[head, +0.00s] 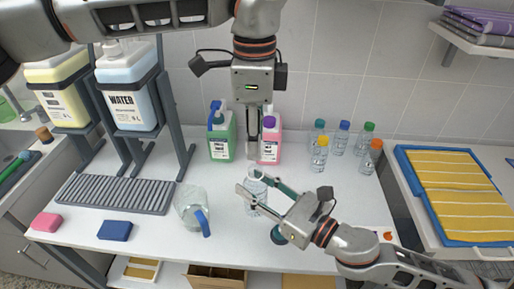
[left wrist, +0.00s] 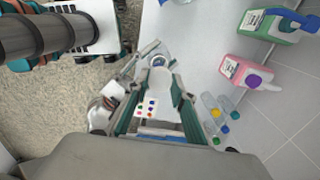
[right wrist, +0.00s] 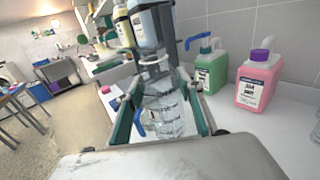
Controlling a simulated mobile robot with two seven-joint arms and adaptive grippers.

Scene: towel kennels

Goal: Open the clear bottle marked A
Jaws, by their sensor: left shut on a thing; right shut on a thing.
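A clear bottle (head: 252,200) stands upright on the white counter in the middle of the head view. My right gripper (head: 246,182) is shut on its upper body from the right side. The bottle (right wrist: 165,112) shows between the green-padded fingers in the right wrist view. My left gripper (head: 257,160) points straight down over the bottle and is shut on its top. In the left wrist view the round bottle top (left wrist: 158,61) lies between the fingertips. Most of the cap is hidden by the fingers. I cannot make out the letter A on the bottle.
A clear jug (head: 190,205) with a blue handle stands left of the bottle. Green (head: 221,145) and pink (head: 271,148) soap bottles stand behind. Several capped clear bottles, one with a yellow cap (head: 320,156), stand back right. A blue sponge (head: 115,230) lies front left.

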